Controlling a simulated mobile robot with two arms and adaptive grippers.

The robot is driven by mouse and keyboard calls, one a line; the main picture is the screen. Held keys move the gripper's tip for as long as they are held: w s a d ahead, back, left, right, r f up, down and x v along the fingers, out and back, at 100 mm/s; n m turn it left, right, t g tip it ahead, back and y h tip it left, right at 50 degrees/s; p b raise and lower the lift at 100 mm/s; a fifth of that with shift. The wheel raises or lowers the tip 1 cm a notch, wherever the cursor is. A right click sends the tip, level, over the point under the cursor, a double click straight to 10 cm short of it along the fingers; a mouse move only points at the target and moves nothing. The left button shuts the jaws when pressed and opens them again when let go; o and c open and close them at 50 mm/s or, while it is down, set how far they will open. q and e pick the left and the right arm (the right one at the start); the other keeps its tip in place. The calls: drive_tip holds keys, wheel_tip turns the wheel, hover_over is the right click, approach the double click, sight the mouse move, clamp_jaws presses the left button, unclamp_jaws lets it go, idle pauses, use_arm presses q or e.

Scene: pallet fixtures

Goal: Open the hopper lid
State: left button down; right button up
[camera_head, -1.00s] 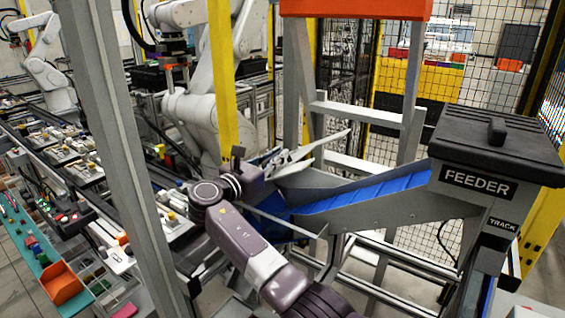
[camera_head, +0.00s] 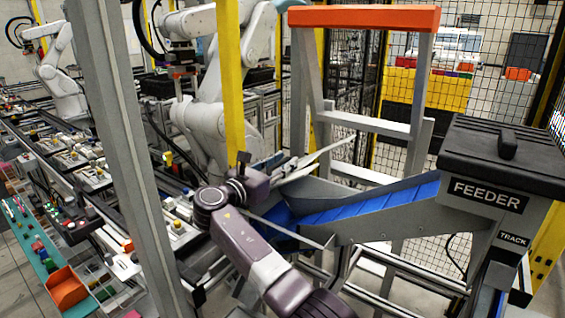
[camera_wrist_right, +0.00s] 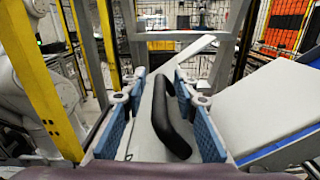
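The feeder's black lid (camera_head: 510,158) with a raised grip lies on the hopper box, at the right of the head view. My right gripper (camera_head: 290,168) is far to its left, by the low end of the blue conveyor. In the right wrist view, the blue-padded fingers of this gripper (camera_wrist_right: 162,115) stand apart on either side of a black curved handle (camera_wrist_right: 170,118). The handle is on a pale grey panel (camera_wrist_right: 145,140). A gap shows between handle and left pad; contact with the right pad cannot be told. My left gripper is not in view.
The blue conveyor (camera_head: 375,207) slopes up to the feeder. A grey frame with an orange top bar (camera_head: 363,17) stands behind. A grey post (camera_head: 120,150) and a yellow post (camera_head: 230,80) stand left of my gripper. White robot arms (camera_head: 205,115) are behind.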

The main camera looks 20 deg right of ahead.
drive_tip(key=shift+a, duration=0.1)
drive_tip(key=v, duration=1.2)
